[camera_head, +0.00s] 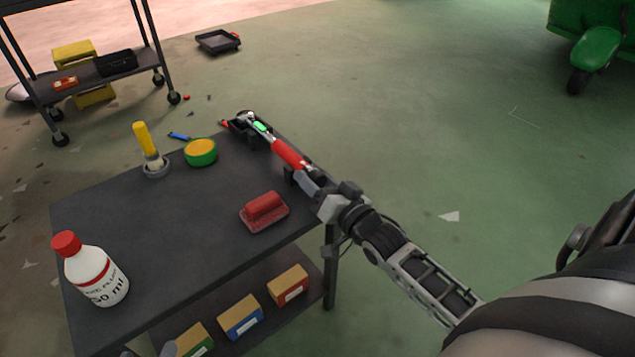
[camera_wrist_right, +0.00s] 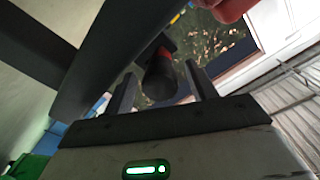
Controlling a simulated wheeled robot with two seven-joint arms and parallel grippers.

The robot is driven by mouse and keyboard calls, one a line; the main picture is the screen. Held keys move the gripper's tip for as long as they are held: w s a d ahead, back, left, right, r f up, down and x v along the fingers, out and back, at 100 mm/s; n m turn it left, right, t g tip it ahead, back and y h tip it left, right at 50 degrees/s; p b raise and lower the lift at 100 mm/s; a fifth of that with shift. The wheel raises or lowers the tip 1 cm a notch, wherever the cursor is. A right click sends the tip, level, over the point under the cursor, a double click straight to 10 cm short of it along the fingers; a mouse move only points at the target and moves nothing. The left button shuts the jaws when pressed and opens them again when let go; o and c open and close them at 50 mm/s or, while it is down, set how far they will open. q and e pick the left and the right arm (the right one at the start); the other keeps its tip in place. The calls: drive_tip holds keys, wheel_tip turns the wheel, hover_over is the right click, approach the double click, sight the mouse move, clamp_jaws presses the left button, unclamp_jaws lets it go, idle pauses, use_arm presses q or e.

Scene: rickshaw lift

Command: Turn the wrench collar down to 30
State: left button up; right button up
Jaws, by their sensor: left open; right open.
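The torque wrench (camera_head: 288,155) has a red handle and a lit green display. It lies across dark holders at the table's right edge, its head towards the back. Its handle end, where the collar appears to be, is by my right gripper (camera_head: 312,186). In the right wrist view, the dark round end of the wrench (camera_wrist_right: 159,78) lies between the open fingers of my right gripper (camera_wrist_right: 162,82). I cannot tell whether they touch it, and the collar's scale is not readable. Small grey tips at the bottom edge of the head view look like my left gripper (camera_head: 149,351), apart from the wrench.
On the dark table (camera_head: 150,225) are a red brush or block (camera_head: 264,211), a green-yellow tape roll (camera_head: 201,152), a yellow-handled tool (camera_head: 146,145) and a white bottle (camera_head: 97,270). Small boxes (camera_head: 240,316) sit on the lower shelf. The table's middle is clear.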

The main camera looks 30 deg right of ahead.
drive_tip(key=c, duration=1)
use_arm(q)
drive_tip(key=shift+f, duration=0.15)
